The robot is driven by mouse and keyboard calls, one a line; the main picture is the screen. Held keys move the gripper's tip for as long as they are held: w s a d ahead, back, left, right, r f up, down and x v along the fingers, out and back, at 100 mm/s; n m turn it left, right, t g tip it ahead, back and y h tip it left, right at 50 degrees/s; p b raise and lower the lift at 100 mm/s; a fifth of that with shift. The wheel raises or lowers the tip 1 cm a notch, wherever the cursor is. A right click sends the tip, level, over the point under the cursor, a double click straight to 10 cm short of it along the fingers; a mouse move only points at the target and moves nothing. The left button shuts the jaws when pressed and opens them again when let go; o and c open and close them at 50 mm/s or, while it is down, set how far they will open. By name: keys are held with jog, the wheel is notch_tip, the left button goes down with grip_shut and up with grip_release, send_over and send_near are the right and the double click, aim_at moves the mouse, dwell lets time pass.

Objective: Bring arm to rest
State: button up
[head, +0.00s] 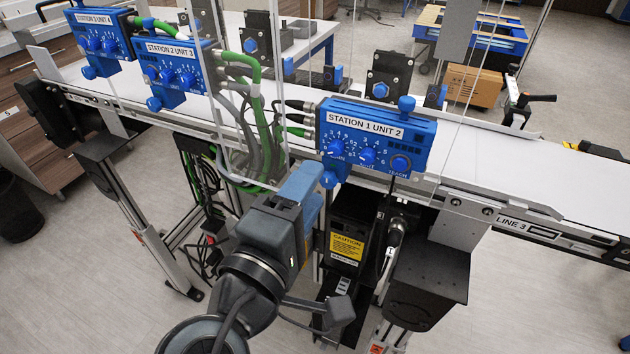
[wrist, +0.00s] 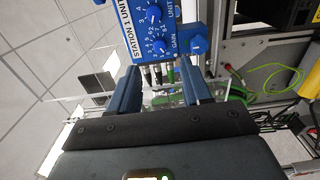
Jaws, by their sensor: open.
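My arm reaches up from the bottom of the head view, and my gripper (head: 312,180) is in front of the conveyor, at the lower left of the blue box labelled STATION 1 UNIT 2 (head: 372,158). In the wrist view my gripper (wrist: 160,85) shows two blue fingers set apart, with nothing held between them. The same blue box (wrist: 172,42) is beyond the fingertips at the top, with its knobs and lower connectors in view. I cannot tell whether a finger touches it.
The white belt conveyor (head: 530,160) runs across behind the box. Other blue units, STATION 2 UNIT 3 (head: 180,75) and STATION 1 UNIT 4 (head: 103,22), are mounted to the left. Green cables (head: 265,140) hang close to my gripper. A black case with a caution label (head: 347,248) is below.

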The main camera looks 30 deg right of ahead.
dwell(0.5)
jog(key=s+d+f+n+t+y, duration=0.1)
jog(key=s+d+f+n+y, duration=0.15)
jog(key=s+f+y, duration=0.5)
jog(key=s+d+f+n+t+y, duration=0.1)
jog(key=s+d+f+y, duration=0.35)
jog(key=f, duration=0.65)
jog(key=s+r+m+t+y, duration=0.1)
jog(key=s+r+m, duration=0.3)
jog(key=s, duration=0.4)
jog(key=s+r+m+t+y, duration=0.1)
jog(key=s+r+m, duration=0.4)
jog(key=s+m, duration=0.2)
jog(key=shift+s+a+r+y, duration=0.3)
jog(key=shift+s+a, duration=0.15)
jog(key=shift+s, duration=0.45)
